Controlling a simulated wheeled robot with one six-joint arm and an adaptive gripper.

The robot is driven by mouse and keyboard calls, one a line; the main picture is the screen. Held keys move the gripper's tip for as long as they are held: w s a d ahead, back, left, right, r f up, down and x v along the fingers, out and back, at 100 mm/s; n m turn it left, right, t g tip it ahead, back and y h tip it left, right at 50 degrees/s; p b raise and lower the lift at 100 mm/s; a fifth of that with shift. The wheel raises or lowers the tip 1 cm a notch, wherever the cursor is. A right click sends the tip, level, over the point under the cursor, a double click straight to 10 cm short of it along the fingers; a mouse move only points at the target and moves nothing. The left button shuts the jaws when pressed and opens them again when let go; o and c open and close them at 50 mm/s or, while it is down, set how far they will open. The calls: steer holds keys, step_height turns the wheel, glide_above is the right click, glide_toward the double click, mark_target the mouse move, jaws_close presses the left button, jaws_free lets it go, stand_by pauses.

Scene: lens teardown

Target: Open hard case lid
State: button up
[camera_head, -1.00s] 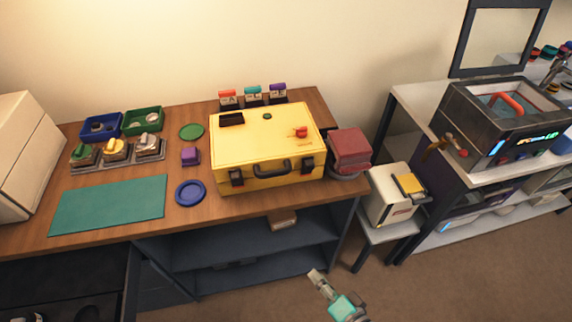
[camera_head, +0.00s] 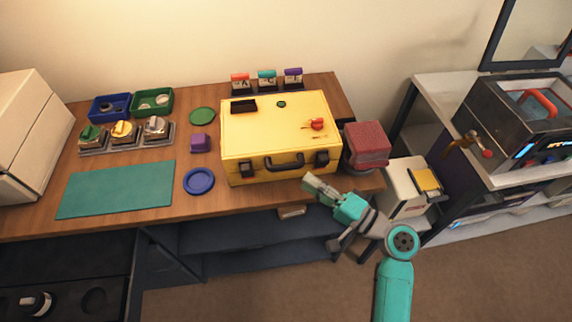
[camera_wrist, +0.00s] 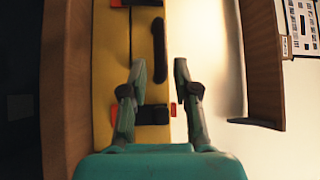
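The yellow hard case (camera_head: 275,133) stands on the wooden table with its lid shut. Its dark handle (camera_head: 285,161) is on the front side, between a left latch (camera_head: 245,171) and a right latch (camera_head: 322,163). My gripper (camera_head: 312,183) is in front of the case's lower right corner, just below the right latch. In the wrist view my gripper (camera_wrist: 159,68) is open, with an empty gap between its fingers. The wrist view also shows the case's yellow side (camera_wrist: 106,60), the handle (camera_wrist: 159,46) and a latch (camera_wrist: 151,113) partly behind the fingers. Contact cannot be told.
A dark red block (camera_head: 366,143) stands close to the right of the case. A blue disc (camera_head: 199,181) and purple block (camera_head: 200,143) lie to its left. Small labelled stands (camera_head: 267,79) are behind it. A teal mat (camera_head: 117,189) lies at the left front.

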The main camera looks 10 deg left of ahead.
mark_target(285, 165)
steer(key=x, duration=0.8)
jaws_close()
